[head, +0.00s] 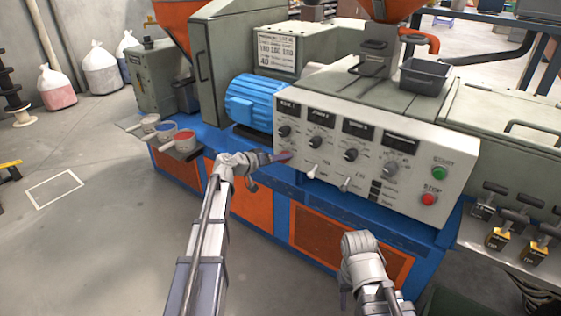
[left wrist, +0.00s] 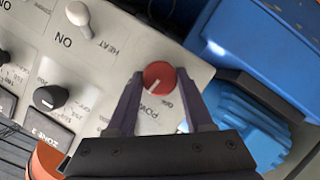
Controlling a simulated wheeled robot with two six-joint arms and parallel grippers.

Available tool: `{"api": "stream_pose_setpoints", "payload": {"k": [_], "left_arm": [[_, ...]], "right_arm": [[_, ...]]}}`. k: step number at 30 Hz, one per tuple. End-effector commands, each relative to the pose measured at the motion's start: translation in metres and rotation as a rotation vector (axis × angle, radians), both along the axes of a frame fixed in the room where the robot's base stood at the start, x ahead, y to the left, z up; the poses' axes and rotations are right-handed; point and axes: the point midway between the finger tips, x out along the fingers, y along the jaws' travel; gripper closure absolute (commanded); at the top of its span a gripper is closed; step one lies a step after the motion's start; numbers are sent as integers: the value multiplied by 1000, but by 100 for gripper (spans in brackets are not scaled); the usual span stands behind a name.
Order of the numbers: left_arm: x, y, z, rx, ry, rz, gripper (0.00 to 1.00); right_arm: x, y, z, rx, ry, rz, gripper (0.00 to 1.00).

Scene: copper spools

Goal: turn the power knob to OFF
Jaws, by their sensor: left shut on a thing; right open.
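The red power knob (left wrist: 159,74) is on the white control panel (head: 330,187). In the left wrist view its white pointer line points to the lower left of the picture. Lettering that reads POWER and a smaller mark, apparently OFF, are beside it, partly hidden by my gripper. My left gripper (left wrist: 157,82) is shut on the knob, one dark finger on each side. In the head view my left gripper (head: 284,157) reaches the panel's lower left corner and mostly hides the knob. My right gripper (head: 357,240) is open and empty, low in front of the machine.
A green button (head: 439,173) and a red button (head: 428,199) are at the panel's right end. A blue ribbed motor (head: 258,100) stands behind the panel's left end. The floor at left is mostly clear.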

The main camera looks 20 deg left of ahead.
Motion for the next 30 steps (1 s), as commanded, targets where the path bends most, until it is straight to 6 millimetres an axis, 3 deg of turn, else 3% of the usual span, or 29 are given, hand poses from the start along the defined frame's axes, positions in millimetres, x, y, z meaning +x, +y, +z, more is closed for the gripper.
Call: {"api": "stream_pose_setpoints", "payload": {"k": [18,30], "left_arm": [[0,2,-8,-540,202,-4,100],[0,2,-8,-793,293,-4,100]], "right_arm": [[0,0,-45,2,-1,7,50],[1,1,-67,5,-1,11,50]]}}
